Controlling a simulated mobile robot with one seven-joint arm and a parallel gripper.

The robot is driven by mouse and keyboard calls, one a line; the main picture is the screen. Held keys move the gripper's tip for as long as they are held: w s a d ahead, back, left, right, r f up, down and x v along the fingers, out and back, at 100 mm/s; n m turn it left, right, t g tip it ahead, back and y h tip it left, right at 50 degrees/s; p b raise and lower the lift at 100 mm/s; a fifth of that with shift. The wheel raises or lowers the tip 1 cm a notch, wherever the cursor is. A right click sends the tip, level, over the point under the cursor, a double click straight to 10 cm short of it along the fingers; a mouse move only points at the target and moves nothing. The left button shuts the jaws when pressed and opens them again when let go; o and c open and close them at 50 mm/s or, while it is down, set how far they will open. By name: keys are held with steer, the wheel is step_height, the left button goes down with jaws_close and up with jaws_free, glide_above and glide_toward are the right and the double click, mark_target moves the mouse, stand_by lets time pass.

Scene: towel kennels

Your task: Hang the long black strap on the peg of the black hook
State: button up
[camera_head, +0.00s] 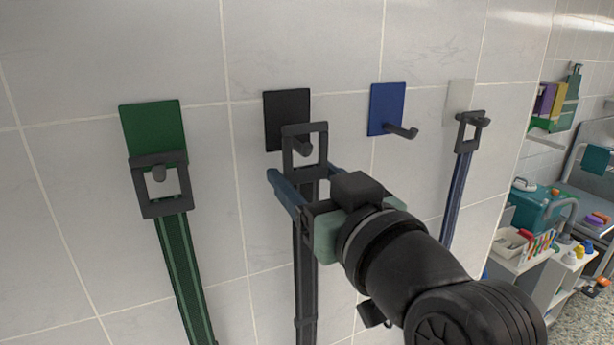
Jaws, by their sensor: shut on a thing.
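The black hook (287,106) is a black plate on the tiled wall, with a dark peg (303,148) sticking out from it. The long black strap (305,285) hangs down below my gripper (297,196). Its square buckle frame (304,129) stands upright above the jaws, level with the peg. The peg's end shows in the frame's opening; I cannot tell whether it passes through or lies behind. My gripper is shut on the strap just under the frame. The jaws and wrist hide part of the strap.
A green hook (150,122) at left holds a green strap (182,270). A blue hook (386,108) has a bare peg. A white hook (460,92) holds a blue strap (456,200). A cart with bottles and a teal container (533,208) stands at right.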

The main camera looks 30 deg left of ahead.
steer(key=shift+a, duration=0.15)
steer(key=shift+x, duration=0.9)
steer(key=shift+f+b, duration=0.65)
steer(key=shift+f, duration=0.1)
steer(key=o, duration=1.3)
steer(key=shift+d, duration=0.2)
